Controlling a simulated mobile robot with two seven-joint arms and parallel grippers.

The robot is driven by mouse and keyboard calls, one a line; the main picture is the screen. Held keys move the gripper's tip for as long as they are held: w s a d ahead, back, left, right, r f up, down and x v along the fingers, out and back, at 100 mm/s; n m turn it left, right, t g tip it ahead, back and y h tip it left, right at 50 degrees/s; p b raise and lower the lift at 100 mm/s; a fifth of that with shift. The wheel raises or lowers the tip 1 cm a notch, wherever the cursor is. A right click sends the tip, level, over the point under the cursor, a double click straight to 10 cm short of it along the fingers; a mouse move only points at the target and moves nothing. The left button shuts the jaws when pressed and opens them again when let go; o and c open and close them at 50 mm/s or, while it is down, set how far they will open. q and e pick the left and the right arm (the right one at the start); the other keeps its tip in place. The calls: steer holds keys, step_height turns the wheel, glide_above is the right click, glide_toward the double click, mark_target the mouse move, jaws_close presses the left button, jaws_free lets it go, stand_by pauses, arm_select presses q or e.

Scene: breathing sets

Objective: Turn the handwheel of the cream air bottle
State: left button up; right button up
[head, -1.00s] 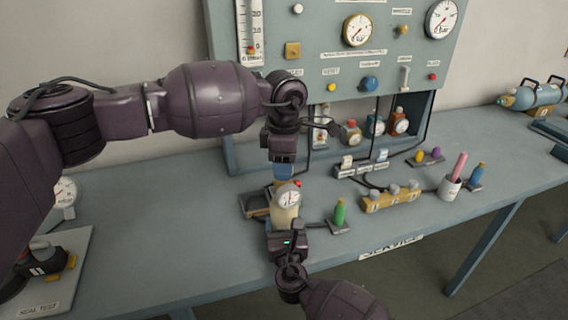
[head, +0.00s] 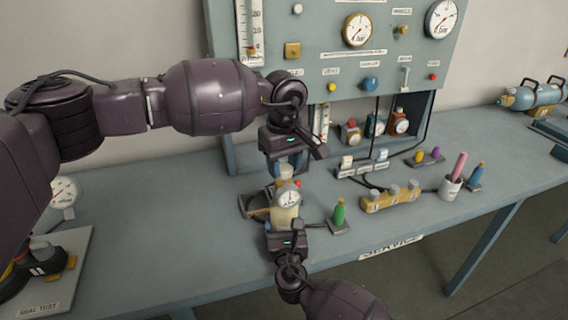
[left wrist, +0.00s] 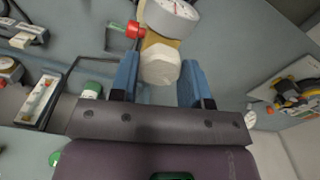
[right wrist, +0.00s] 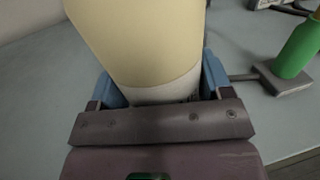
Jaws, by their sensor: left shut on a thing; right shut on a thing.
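The cream air bottle (head: 285,217) stands upright on the bench, with a round white gauge (head: 288,197) on its upper part. Its off-white faceted handwheel (left wrist: 160,65) is on top, between the blue fingers of my left gripper (left wrist: 158,82). In the head view my left gripper (head: 289,168) reaches down from above and is shut on the handwheel. My right gripper (right wrist: 158,85) is shut around the bottle's cream body, low on it, from the front. A red-tipped fitting (left wrist: 133,29) sticks out beside the gauge. The bottle's base is hidden.
A green bottle (head: 339,213) on a dark base stands close right of the cream bottle. A yellow block with grey knobs (head: 392,200) and a white cup (head: 449,187) lie farther right. The gauge panel (head: 330,60) rises behind.

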mark_target(284, 167)
arm_select(q)
steer(key=m, duration=0.5)
steer(key=shift+r+m, duration=0.1)
steer(key=shift+m, duration=0.2)
steer(key=m, duration=0.5)
steer(key=shift+m, duration=0.3)
steer(key=o, duration=0.9)
steer(key=shift+o, duration=0.2)
step_height(284, 167, up, 12)
